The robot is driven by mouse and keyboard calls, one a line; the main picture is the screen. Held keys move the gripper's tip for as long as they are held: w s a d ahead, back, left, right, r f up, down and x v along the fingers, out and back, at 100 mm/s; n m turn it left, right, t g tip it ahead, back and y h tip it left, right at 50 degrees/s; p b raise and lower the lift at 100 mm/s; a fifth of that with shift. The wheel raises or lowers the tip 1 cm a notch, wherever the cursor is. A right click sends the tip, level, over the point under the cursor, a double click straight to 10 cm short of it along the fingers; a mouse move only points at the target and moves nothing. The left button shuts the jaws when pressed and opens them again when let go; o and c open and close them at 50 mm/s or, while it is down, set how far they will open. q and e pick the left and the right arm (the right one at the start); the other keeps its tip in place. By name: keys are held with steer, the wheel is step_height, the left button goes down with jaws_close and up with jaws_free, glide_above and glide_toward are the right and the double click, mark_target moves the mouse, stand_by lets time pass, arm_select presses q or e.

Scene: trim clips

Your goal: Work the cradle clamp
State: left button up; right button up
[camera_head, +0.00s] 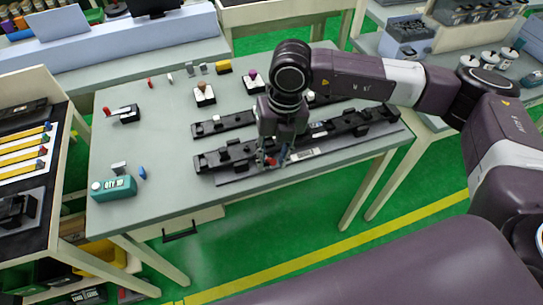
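A long black cradle (345,124) lies along the front of the grey table, with a light strip (305,154) at its front edge. My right gripper (272,160) points down at the middle of the cradle's front edge. A small red part (271,162) shows between or just behind its fingers, which are apart. I cannot tell whether they touch it. My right gripper and wrist hide that stretch of the cradle. A toggle clamp with a red-tipped lever (123,112) stands at the table's left, away from the gripper. My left gripper is not in view.
A second black rail (223,124) lies behind the cradle. Two knobbed blocks (204,95) (253,82) and a yellow block (223,67) stand at the back. A teal counter box (114,189) sits at the front left. The table (155,155) is clear left of the cradle.

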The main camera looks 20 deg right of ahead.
steer(key=shift+a+f, duration=0.1)
steer(key=shift+f, duration=0.4)
steer(key=shift+c, duration=0.4)
jaws_close()
